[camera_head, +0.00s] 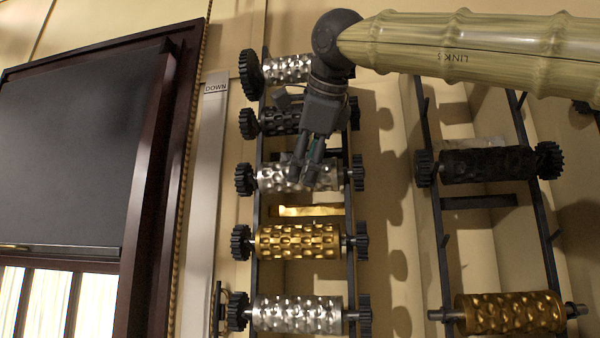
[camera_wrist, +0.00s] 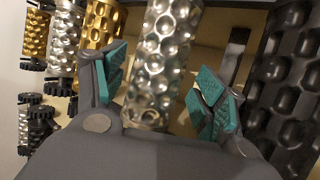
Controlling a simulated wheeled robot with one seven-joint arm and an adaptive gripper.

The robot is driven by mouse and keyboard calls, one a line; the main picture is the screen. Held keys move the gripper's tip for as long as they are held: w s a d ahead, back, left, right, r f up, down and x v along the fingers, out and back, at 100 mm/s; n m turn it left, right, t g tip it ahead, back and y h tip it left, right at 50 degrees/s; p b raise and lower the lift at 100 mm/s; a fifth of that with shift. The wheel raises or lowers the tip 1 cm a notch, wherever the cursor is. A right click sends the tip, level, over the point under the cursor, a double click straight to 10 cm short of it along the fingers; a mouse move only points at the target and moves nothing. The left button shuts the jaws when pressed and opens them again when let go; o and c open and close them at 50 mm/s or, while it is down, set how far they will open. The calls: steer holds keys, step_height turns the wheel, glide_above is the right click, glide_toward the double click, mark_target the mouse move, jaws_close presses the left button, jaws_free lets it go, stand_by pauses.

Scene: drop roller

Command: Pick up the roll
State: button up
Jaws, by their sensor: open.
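Several dimpled rolls hang across a dark rack at centre. My gripper (camera_head: 304,170) is open in front of the third roll from the top, a silver one (camera_head: 268,178) with dark gears at its ends. In the wrist view this silver roll (camera_wrist: 165,45) lies between the two teal-padded fingers of my gripper (camera_wrist: 163,75), with gaps at both sides. Part of the roll is hidden behind my fingers in the head view.
Above it are a dark roll (camera_head: 280,121) and a silver roll (camera_head: 288,68). Below are a gold roll (camera_head: 298,241) and another silver roll (camera_head: 297,314). A right rack holds a dark roll (camera_head: 488,165) and a bronze roll (camera_head: 510,313). A dark-framed window (camera_head: 165,150) stands left.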

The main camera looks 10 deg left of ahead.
mark_target(302, 178)
steer(key=shift+p+x, duration=1.1)
steer(key=shift+x, duration=1.2)
steer(key=shift+d, duration=0.1)
steer(key=shift+s, duration=0.1)
jaws_close()
steer(key=shift+r, duration=0.2)
